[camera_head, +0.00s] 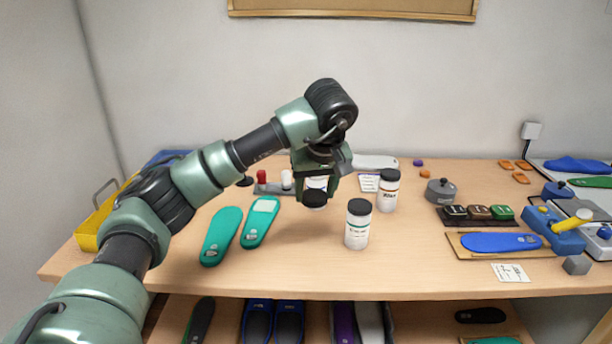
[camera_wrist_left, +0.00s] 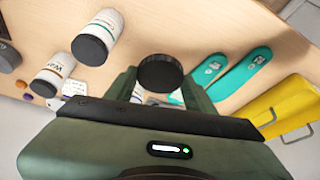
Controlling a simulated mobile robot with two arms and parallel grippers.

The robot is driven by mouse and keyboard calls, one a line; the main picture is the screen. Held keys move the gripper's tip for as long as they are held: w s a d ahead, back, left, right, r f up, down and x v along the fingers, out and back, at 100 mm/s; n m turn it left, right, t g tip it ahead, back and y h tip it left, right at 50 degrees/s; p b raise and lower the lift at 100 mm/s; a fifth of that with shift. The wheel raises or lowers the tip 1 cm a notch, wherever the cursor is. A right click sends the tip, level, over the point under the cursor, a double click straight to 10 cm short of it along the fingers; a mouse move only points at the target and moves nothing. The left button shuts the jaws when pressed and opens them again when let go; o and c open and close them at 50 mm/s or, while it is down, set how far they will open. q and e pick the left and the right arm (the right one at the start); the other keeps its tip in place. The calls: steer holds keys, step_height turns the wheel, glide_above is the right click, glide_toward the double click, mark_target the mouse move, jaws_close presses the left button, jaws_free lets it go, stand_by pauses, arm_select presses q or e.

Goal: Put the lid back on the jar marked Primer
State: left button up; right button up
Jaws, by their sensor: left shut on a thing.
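My left gripper (camera_head: 316,188) is shut on a round black lid (camera_head: 314,200), held above the table. The lid (camera_wrist_left: 160,73) also shows between the fingers in the left wrist view. A white jar-like body (camera_head: 317,182) shows partly between and behind the fingers; its label and top are hidden, so I cannot tell whether it is the Primer jar. A white jar with a black lid (camera_head: 357,228) stands upright to the right of the gripper. Another lidded white jar (camera_head: 388,190) stands farther back. Their labels are too small to read surely. My right gripper is out of view.
Two green insoles (camera_head: 221,236) lie left of the gripper. A yellow bin (camera_head: 92,232) stands at the left edge. A grey pot (camera_head: 441,191), colour blocks (camera_head: 480,212) and a blue insole (camera_head: 500,242) lie to the right. The table front below the gripper is clear.

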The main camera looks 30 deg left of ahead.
arm_select(q)
steer(key=s+d+f+m+t+h, duration=0.1)
steer(key=s+d+f+m+h, duration=0.2)
steer(key=s+d+f+m, duration=0.6)
steer(key=s+d+f, duration=0.2)
steer(key=s+d, duration=0.2)
steer(key=d, duration=0.1)
steer(key=shift+s+d, duration=0.25)
steer(key=shift+s, duration=0.1)
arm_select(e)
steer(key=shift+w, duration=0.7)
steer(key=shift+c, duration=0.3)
